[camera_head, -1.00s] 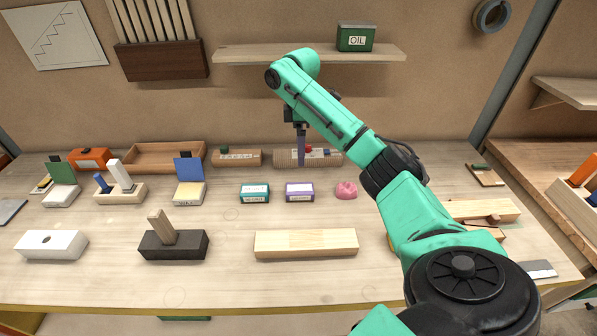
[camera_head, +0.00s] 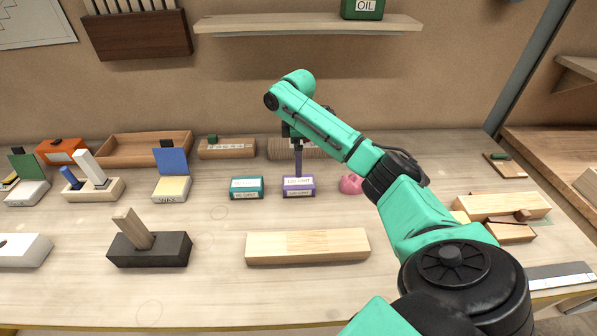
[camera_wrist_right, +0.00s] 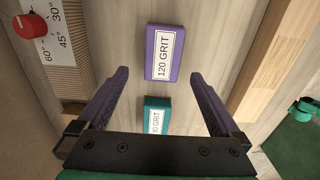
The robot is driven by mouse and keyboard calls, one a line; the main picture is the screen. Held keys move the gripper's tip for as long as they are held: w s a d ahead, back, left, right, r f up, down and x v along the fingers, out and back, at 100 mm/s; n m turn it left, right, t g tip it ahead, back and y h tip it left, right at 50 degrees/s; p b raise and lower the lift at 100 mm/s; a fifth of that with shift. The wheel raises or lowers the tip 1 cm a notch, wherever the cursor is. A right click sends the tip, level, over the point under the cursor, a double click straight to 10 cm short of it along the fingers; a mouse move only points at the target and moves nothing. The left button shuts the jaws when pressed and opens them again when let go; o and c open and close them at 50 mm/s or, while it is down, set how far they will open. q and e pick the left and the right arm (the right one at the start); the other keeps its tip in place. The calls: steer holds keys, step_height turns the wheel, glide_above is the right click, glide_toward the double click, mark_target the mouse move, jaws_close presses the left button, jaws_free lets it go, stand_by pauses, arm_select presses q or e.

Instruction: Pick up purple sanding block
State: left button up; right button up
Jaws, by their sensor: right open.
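The purple sanding block (camera_head: 299,187) lies on the workbench in the head view, its label reading 120 GRIT in the right wrist view (camera_wrist_right: 164,53). My right gripper (camera_head: 298,172) hangs over it, pointing down. In the right wrist view my right gripper (camera_wrist_right: 158,82) is open, with its two purple fingers spread and nothing held. The purple block lies ahead of the fingers there, apart from them. The teal sanding block (camera_head: 247,187) sits just left of the purple one; in the right wrist view (camera_wrist_right: 153,118) it lies between the fingers and partly behind the gripper body. My left gripper is out of view.
A pink object (camera_head: 351,184) sits just right of the purple block. A long pale wood piece (camera_head: 308,247) lies in front. Bare bench (camera_head: 215,225) is free in front of the teal block.

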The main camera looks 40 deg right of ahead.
steer(key=f, duration=0.3)
steer(key=f+p, duration=0.1)
steer(key=f, duration=0.2)
steer(key=f+p, duration=0.1)
steer(key=f, duration=0.2)
steer(key=shift+s, duration=0.3)
steer(key=shift+f, duration=0.25)
steer(key=c, duration=1.3)
step_height(320, 180, up, 14)
steer(key=b, duration=0.2)
steer(key=shift+c, duration=0.2)
step_height(320, 180, up, 6)
steer(key=p, duration=0.2)
glide_above(299, 181)
steer(key=shift+r, duration=0.15)
steer(key=o, duration=0.9)
steer(key=shift+w, duration=0.1)
steer(key=c, duration=0.6)
steer(key=shift+o, duration=0.2)
